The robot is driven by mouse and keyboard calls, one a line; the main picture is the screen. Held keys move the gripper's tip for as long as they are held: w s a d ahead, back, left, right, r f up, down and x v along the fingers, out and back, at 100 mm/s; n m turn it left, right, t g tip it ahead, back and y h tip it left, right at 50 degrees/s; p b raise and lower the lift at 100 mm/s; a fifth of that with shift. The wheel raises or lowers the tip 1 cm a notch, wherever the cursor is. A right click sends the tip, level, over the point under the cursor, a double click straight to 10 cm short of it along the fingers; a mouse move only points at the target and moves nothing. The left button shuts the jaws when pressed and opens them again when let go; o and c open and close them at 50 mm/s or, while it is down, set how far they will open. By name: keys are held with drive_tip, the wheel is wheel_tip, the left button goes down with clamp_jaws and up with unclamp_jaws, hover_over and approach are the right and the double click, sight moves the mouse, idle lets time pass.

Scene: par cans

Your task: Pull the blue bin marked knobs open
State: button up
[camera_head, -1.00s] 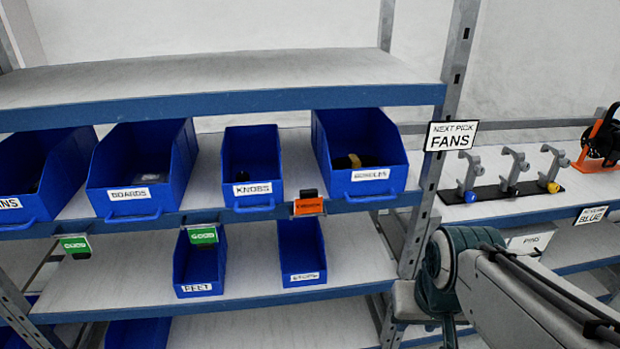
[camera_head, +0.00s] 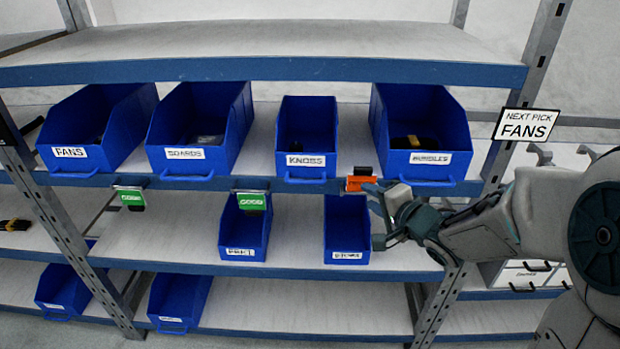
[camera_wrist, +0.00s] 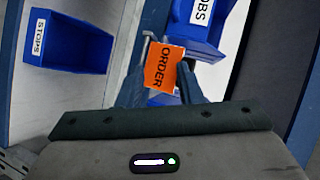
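The blue bin marked KNOBS (camera_head: 307,137) sits on the middle shelf, in line with its neighbours, its handle (camera_head: 305,180) under the label at the front. Its label and front also show at the top of the wrist view (camera_wrist: 205,35). My gripper (camera_head: 373,193) is below and right of the bin's handle, by the orange tag (camera_head: 354,183) on the shelf edge. In the wrist view my fingers (camera_wrist: 165,88) are apart, with the orange ORDER tag (camera_wrist: 165,68) showing between them. I cannot tell whether they touch the tag. No bin is held.
Blue bins marked FANS (camera_head: 97,127) and BOARDS (camera_head: 197,127) stand left of it; another (camera_head: 425,125) stands right. Green tags (camera_head: 252,201) hang from the shelf edge. A bin marked STOPS (camera_wrist: 68,42) is on the lower shelf. A rack post (camera_head: 530,80) rises at the right.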

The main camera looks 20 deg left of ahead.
sight(307, 183)
drive_tip(key=w+a+y, duration=0.1)
drive_tip(key=a, duration=0.4)
drive_tip(key=w+a+f+g+y, duration=0.1)
drive_tip(key=w+a, duration=0.1)
drive_tip(key=a, duration=0.4)
drive_tip(key=w+a+f+g+y, duration=0.1)
drive_tip(key=a, duration=0.4)
drive_tip(key=shift+w+a+f+m+y, duration=0.15)
drive_tip(key=shift+w+a+m+y, duration=0.15)
drive_tip(key=shift+m+y, duration=0.1)
clamp_jaws()
